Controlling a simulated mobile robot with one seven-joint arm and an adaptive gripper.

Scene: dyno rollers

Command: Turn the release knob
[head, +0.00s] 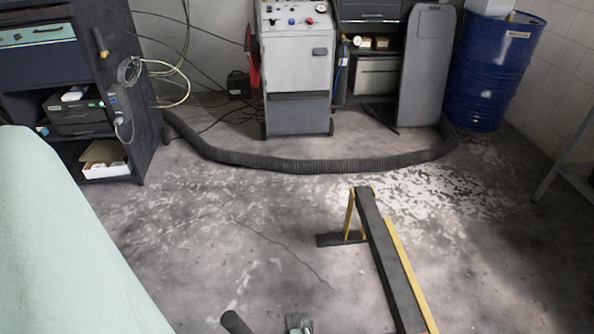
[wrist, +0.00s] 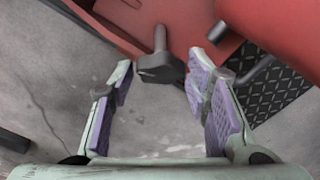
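A dark knob (wrist: 157,70) on a short grey stem shows at the top middle of the wrist view. The stem runs up to a red body (wrist: 185,18). I take this to be the release knob. My gripper (wrist: 160,60) is open, with its two purple-padded fingers on either side of the knob in the picture. Its fingertips appear level with the knob, with a visible gap on both sides. I cannot tell the depth between them. The knob cannot be made out in the head view.
In the wrist view, a black tread plate (wrist: 272,100) lies to the right. In the head view, a black and yellow stand (head: 385,255) is on the floor. A thick hose (head: 300,164) curves before a grey machine (head: 297,70). A blue drum (head: 490,70) stands back right.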

